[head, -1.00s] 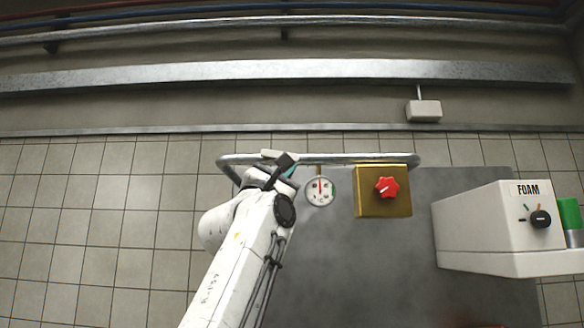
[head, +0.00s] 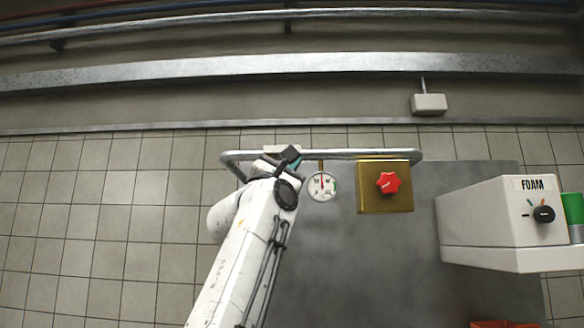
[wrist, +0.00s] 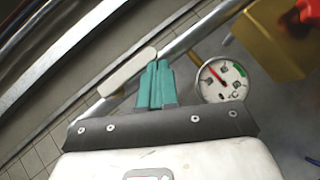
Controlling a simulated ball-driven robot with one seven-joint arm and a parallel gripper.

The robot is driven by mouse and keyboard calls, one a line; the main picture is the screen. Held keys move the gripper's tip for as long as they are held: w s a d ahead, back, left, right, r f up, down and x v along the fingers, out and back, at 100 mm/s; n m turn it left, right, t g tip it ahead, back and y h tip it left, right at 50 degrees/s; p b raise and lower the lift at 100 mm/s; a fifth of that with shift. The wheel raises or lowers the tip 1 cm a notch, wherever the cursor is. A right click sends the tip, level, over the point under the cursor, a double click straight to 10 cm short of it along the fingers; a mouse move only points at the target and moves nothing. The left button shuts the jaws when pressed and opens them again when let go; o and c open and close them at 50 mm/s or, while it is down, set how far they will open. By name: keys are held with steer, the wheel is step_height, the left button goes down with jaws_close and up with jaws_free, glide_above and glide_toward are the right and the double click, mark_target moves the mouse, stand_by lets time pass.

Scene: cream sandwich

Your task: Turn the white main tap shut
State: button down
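The white main tap shows in the wrist view as a flat, pale lever (wrist: 122,76) lying slantwise along the metal pipe. In the head view a bit of it (head: 272,149) shows beside my gripper (head: 296,160), partly hidden by it. In the wrist view my gripper (wrist: 157,66) has its teal fingers close together, with nothing visible between them. The fingertips are at the right end of the lever; I cannot tell whether they touch it. My white arm covers the area below the tap in the head view.
A round gauge (head: 322,186) hangs just right of my gripper. Further right are a brass box (head: 384,203) with a red knob (head: 389,183) and a white FOAM unit (head: 488,225). The metal pipe (head: 350,154) runs behind them. Tiled floor lies left.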

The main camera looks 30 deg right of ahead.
steer(key=s+a+f+b, duration=0.4)
steer(key=s+f+b, duration=0.1)
steer(key=f, duration=0.6)
steer(key=shift+s+b, duration=0.3)
steer(key=shift+s, duration=0.1)
steer(key=shift+f, duration=0.1)
